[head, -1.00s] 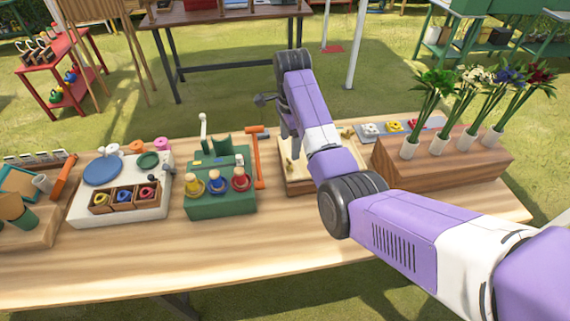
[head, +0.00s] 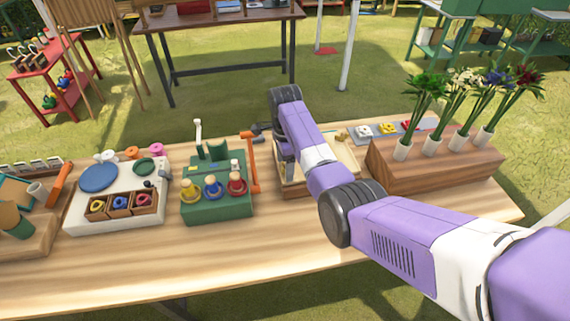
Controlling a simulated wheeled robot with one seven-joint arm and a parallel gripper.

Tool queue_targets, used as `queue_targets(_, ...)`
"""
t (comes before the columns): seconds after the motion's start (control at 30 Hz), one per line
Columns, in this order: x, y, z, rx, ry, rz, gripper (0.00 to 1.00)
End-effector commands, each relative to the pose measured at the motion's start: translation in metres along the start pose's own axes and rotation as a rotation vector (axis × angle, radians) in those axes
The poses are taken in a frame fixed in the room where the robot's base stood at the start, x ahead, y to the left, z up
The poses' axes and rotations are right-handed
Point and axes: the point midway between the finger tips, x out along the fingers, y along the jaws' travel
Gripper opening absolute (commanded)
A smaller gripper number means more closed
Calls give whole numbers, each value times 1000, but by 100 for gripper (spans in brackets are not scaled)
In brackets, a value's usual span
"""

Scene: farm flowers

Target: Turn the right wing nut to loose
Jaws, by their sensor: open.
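A pale wooden board with a raised rim (head: 349,172) sits on the table right of centre, partly hidden behind my arm. A small brass-coloured piece that looks like a wing nut (head: 341,137) shows at its back right, right of my forearm. How far it is turned is too small to tell. My gripper (head: 283,162) hangs at the left side of the board, pointing down, mostly covered by my own arm. It is open, and I see nothing held in it. It is apart from the brass piece, to its left.
An orange-handled tool (head: 251,165) and a green stand (head: 217,208) with coloured knobs are close on the left. A wooden block (head: 435,160) with several flower vases stands on the right. The front strip of the table (head: 180,258) is clear.

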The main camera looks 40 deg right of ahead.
Motion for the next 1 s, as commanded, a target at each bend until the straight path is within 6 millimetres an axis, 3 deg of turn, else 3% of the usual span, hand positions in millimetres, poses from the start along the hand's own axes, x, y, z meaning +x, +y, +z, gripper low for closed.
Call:
queue_targets(0.07, 0, 0, 0, 0, 0, 0, 67)
queue_targets(0.37, 0, 0, 0, 0, 0, 0, 9)
queue_targets(0.67, -1, 0, 0, -39, 0, 1, 9)
queue_targets(1.0, -2, 0, 0, -261, 0, 1, 9)
